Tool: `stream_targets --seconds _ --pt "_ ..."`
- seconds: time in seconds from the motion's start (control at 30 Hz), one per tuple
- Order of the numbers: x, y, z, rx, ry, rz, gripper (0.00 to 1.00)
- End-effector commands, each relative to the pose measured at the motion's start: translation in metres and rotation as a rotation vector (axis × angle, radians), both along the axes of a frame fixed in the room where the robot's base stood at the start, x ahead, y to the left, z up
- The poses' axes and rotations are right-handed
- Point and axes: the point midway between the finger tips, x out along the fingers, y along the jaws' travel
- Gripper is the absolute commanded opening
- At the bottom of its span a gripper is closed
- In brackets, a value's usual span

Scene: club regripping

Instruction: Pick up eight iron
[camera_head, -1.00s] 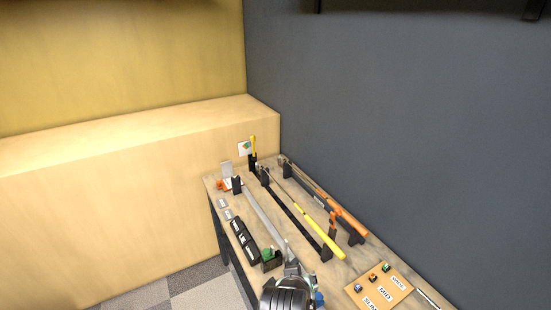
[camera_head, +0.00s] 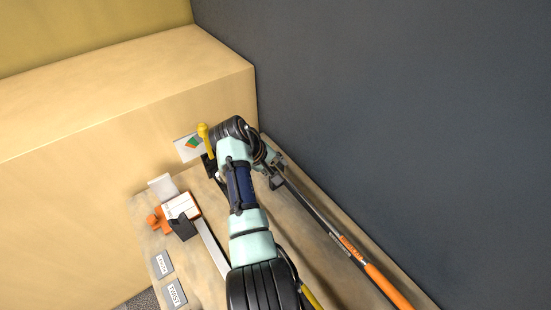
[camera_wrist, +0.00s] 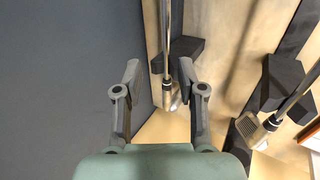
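A club with an orange grip (camera_head: 385,284) lies along the wall side of the bench, its shaft (camera_head: 308,207) running toward the far corner. My gripper (camera_head: 272,167) is at this club's far end. In the wrist view my gripper (camera_wrist: 158,73) is open, and this club's shaft (camera_wrist: 166,45) and metal head (camera_wrist: 171,97) appear between or just beyond the fingers; contact cannot be told. A second club's head (camera_wrist: 250,127) is to the right in the wrist view. A bit of yellow grip (camera_head: 311,298) shows beside my arm. I cannot read which club is the eight iron.
Black rests (camera_wrist: 178,58) hold the clubs. The dark wall (camera_head: 370,120) is close beside the orange-gripped club. A yellow tool (camera_head: 204,137) stands at the bench's far end. An orange item (camera_head: 157,220), a black block (camera_head: 183,227) and labels (camera_head: 163,264) are on the left.

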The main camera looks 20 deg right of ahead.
Motion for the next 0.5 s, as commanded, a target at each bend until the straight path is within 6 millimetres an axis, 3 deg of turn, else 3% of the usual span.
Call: stream_targets --seconds 0.4,0.5 --pt "0.004 -0.014 -0.025 0.001 0.001 -0.001 0.4" --pt "0.005 -0.02 -0.04 0.001 0.003 -0.002 0.4"
